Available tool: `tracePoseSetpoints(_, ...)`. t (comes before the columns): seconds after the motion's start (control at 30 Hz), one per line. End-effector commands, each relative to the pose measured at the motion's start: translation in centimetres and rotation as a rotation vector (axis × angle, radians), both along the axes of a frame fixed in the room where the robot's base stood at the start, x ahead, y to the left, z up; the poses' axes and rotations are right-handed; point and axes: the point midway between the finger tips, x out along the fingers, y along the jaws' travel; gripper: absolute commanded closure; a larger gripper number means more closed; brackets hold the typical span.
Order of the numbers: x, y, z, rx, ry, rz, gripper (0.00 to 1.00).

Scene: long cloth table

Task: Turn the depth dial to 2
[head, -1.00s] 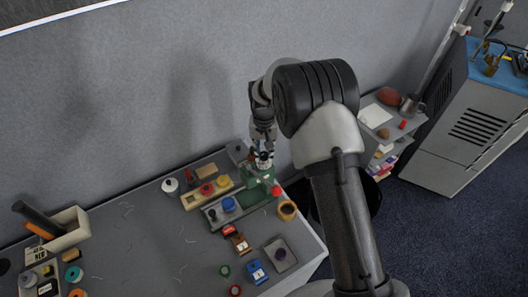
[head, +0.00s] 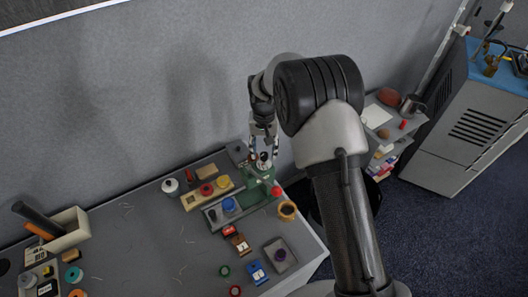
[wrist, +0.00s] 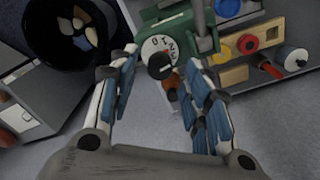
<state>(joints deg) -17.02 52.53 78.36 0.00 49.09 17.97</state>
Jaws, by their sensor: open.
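In the head view my gripper (head: 263,152) points down just above the dial. Which number the dial is set to cannot be read clearly.
A red ball knob (head: 276,191) and a brown ring (head: 287,210) are close to the machine. Left of it stand a blue spool (head: 229,205) and a wooden block with a yellow knob (head: 223,181). The grey wall is close behind. The table's middle is mostly clear.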

Motion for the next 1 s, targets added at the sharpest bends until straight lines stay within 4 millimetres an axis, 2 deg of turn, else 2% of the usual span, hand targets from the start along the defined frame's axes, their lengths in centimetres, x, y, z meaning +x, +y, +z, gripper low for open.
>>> tracePoseSetpoints(0.1,0.1,0.0,2.7,0.001,-0.004,0.000,0.56)
tracePoseSetpoints(0.3,0.1,0.0,6.9,0.001,-0.004,0.000,0.56)
tracePoseSetpoints(0.5,0.0,0.0,9.5,0.001,-0.002,0.000,0.56)
tracePoseSetpoints(0.63,0.0,0.0,10.1,0.000,0.000,0.000,0.56)
tracePoseSetpoints(1.0,0.0,0.0,10.2,0.000,0.000,0.000,0.56)
